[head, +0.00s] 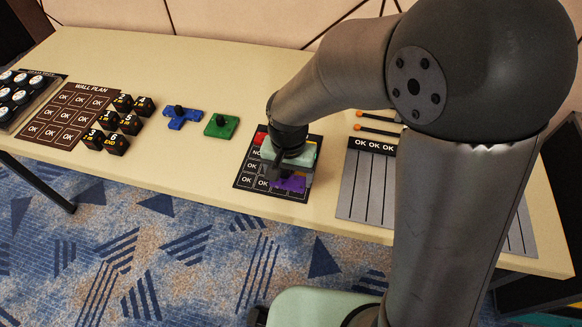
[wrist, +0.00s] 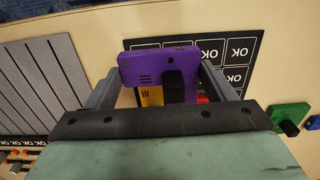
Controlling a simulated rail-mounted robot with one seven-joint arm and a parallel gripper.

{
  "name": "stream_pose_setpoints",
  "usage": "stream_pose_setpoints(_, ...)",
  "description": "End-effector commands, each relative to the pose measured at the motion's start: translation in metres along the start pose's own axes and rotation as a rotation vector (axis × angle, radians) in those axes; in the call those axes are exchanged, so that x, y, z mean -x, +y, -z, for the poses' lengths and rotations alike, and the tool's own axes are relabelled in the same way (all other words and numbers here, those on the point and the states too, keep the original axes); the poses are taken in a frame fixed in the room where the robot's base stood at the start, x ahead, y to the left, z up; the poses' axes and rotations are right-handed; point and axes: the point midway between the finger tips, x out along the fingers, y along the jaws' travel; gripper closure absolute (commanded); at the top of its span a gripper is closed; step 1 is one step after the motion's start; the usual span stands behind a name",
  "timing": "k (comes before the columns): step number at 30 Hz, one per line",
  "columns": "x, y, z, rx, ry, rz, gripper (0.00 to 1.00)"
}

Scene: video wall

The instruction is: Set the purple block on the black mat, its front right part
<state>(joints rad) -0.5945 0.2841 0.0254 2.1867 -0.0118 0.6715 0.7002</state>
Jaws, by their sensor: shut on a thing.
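The purple block (head: 289,184) is at the front right part of the black mat (head: 245,180) in the head view. In the wrist view the purple block (wrist: 140,65) sits between the two fingers of my gripper (wrist: 158,72), which is shut on its sides. My gripper (head: 288,176) points down over the mat and hides much of it. The mat (wrist: 250,38) with its OK cells shows behind the block in the wrist view. I cannot tell whether the block touches the mat.
A red block (head: 260,138) lies at the mat's back left. A yellow block (wrist: 150,94) shows just beside the purple one. A green block (head: 221,125) and a blue block (head: 182,117) lie left of the mat. A grey striped panel (head: 365,190) is to the right.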

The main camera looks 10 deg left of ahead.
Motion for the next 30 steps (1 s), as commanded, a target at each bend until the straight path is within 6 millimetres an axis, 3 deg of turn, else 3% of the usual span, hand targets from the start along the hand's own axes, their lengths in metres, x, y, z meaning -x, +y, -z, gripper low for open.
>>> stream_pose_setpoints(8,-0.018,-0.003,0.015,0.000,-0.001,-0.001,0.54)
stream_pose_setpoints(15,-0.048,-0.004,0.015,0.000,0.000,0.000,0.54)
stream_pose_setpoints(26,-0.053,-0.004,0.015,0.000,0.001,0.001,0.54)
stream_pose_setpoints(27,-0.052,-0.004,0.015,0.000,0.001,0.001,0.15)
stream_pose_setpoints(29,-0.051,-0.004,0.015,0.000,0.001,0.001,0.02)
stream_pose_setpoints(30,-0.051,-0.004,0.015,0.000,0.001,0.001,0.02)
